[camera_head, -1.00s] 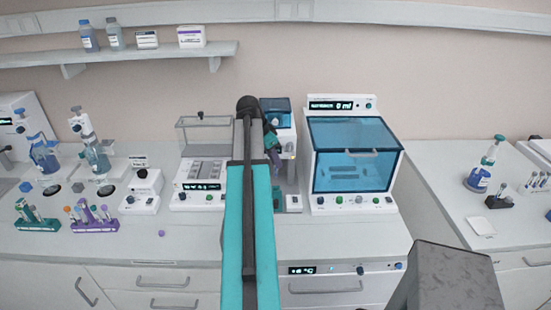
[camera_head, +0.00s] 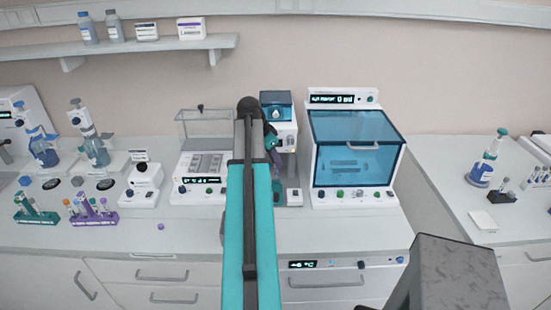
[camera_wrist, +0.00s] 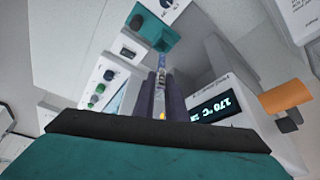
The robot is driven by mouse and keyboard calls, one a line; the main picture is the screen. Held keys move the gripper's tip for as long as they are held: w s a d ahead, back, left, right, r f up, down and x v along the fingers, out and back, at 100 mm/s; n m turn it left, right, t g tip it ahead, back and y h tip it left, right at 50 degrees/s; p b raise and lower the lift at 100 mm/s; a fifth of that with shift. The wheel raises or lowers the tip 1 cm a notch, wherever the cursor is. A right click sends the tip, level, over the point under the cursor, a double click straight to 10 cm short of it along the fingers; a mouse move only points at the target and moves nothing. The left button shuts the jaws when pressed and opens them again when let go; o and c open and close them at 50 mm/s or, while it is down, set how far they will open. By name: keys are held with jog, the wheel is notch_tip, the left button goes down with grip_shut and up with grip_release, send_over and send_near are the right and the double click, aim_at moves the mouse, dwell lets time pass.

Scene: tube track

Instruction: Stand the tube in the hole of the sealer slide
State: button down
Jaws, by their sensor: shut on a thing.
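My gripper shows in the wrist view (camera_wrist: 162,100) as two dark purple-grey fingers shut on a slim tube (camera_wrist: 161,70). The tube is clear and bluish where it sticks out beyond the fingers. A teal block (camera_wrist: 158,38), which looks like the sealer slide, lies just past the tube's far end. I cannot see its hole or tell whether the tube touches it. The white sealer with a 170 °C display (camera_wrist: 222,106) is close on the right. In the head view the sealer (camera_head: 277,105) is partly hidden by my arm, and the tube is not clear there.
A white cabinet with a blue window (camera_head: 352,150) stands close on the right. A white device with a clear cover (camera_head: 203,125) is on the left. A purple tube rack (camera_head: 95,218) and a teal rack (camera_head: 37,217) are farther left. The front counter strip is mostly clear.

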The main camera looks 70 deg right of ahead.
jog(key=shift+f+b, duration=0.4)
jog(key=shift+f, duration=0.5)
jog(key=shift+f+b, duration=1.3)
jog(key=shift+f, duration=0.85)
dwell(2.4)
jog(key=c, duration=1.7)
grip_release()
jog(key=shift+r, duration=0.1)
jog(key=shift+b+v, duration=1.8)
jog(key=shift+v, duration=5.05)
